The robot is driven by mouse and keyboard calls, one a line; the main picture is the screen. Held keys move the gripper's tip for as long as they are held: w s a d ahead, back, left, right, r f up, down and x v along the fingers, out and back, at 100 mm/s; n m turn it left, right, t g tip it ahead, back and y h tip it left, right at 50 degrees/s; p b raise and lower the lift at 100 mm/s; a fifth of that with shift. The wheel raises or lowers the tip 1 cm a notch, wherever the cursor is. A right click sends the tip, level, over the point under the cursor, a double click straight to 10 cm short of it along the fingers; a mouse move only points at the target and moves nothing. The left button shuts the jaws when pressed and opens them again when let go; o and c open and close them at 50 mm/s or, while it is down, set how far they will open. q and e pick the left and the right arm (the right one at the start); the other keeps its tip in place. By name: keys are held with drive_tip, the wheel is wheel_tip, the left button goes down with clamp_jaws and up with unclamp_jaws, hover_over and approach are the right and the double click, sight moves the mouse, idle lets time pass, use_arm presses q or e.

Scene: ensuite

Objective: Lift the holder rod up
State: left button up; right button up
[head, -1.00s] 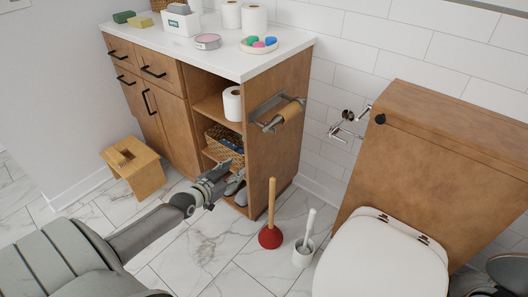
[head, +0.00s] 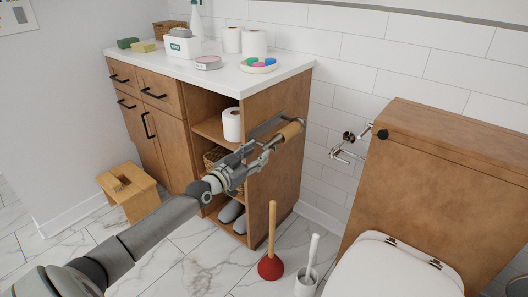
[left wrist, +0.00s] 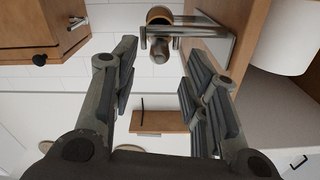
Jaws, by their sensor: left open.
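The metal holder (head: 264,124) is fixed to the side panel of the wooden cabinet beside the toilet. A brown tube (head: 291,131) sits on its rod; the rod itself is mostly hidden. In the left wrist view the holder (left wrist: 217,46) and the brown tube (left wrist: 159,14) show at the top, beyond my fingertips. My left gripper (head: 266,152) is open and empty, close below and in front of the holder. In the left wrist view the two fingers of this gripper (left wrist: 159,62) stand wide apart with the holder's end between and beyond them. My right gripper is not in view.
The cabinet (head: 275,170) has open shelves with a white roll (head: 232,125). A red plunger (head: 271,267) and a toilet brush (head: 308,280) stand on the floor below. The toilet (head: 400,270) is at right, with a second metal fixture (head: 347,146) on the wall.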

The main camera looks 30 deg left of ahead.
sight(264, 149)
use_arm(q)
drive_tip(key=shift+w+d+b, duration=0.2)
drive_tip(key=shift+w+b, duration=0.4)
drive_tip(key=shift+w, duration=1.6)
clamp_jaws()
